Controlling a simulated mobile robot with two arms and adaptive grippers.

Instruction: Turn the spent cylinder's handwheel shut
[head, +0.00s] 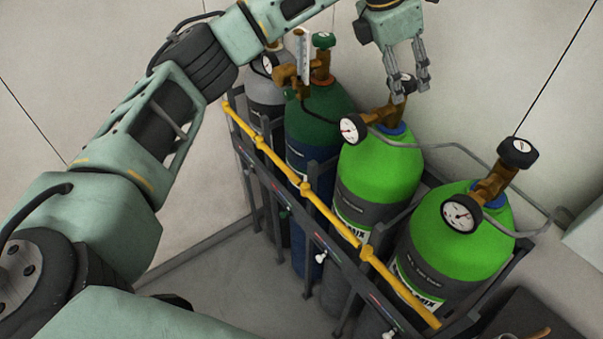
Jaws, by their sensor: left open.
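Two bright green cylinders stand at the right of the rack. The nearer one (465,250) has a black handwheel (518,152) on a brass valve and a round gauge (462,213). The other one (375,170) has a brass valve with a gauge (353,128); its handwheel is mostly hidden by my left gripper. My left gripper (410,90) is open and points down, its fingers at the top of that valve. I cannot tell whether they touch the handwheel. Nothing readable shows which cylinder is spent. My right gripper is out of view.
A dark green cylinder (318,105) with a green handwheel (323,40) and a grey cylinder (265,92) stand farther left. A yellow bar (320,205) runs along the rack's front. A grey pipe (468,152) passes behind the green cylinders. Walls are close behind.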

